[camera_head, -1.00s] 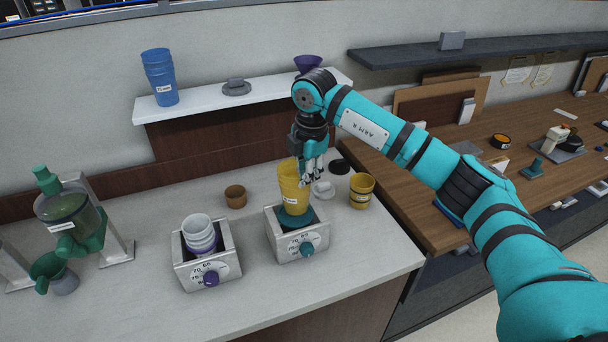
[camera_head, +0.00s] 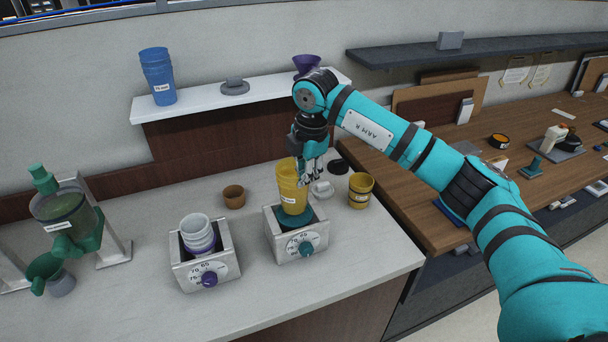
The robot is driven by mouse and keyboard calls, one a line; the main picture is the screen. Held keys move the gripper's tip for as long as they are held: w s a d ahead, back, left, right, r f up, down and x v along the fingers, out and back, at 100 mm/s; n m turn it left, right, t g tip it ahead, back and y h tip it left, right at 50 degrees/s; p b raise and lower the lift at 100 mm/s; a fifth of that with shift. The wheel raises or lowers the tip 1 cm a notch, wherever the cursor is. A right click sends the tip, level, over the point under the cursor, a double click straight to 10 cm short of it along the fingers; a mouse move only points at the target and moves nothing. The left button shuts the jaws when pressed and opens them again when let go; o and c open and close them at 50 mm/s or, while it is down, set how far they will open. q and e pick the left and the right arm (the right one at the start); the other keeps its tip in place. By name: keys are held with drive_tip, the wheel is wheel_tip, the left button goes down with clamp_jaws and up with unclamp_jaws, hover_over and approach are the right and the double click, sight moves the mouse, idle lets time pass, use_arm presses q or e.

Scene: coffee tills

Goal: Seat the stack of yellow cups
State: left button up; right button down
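The stack of yellow cups (camera_head: 289,189) is in the middle of the camera_head view. It stands nearly upright with its base at the teal ring (camera_head: 294,220) on top of a metal box with a teal knob (camera_head: 290,243). My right gripper (camera_head: 310,178) reaches down at the right side of the stack, with its fingertips beside the upper wall. I cannot tell whether the fingers touch or grip the cups. How deep the stack sits in the ring is hidden. My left gripper is not in view.
A metal box with a purple knob (camera_head: 205,268) holds white cups (camera_head: 197,233). A separate yellow cup (camera_head: 360,191) stands at the right, a brown cup (camera_head: 233,196) behind. A green hopper (camera_head: 69,224) is at the left. The front counter is clear.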

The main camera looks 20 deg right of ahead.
drive_tip(key=shift+f, duration=0.15)
wheel_tip(320, 180, down, 11)
drive_tip(key=b, duration=0.7)
drive_tip(key=c, duration=1.1)
unclamp_jaws()
drive_tip(key=shift+r, duration=0.2)
idle(1.1)
drive_tip(key=shift+r, duration=0.1)
drive_tip(key=shift+r+p, duration=2.3)
drive_tip(key=shift+r, duration=1.65)
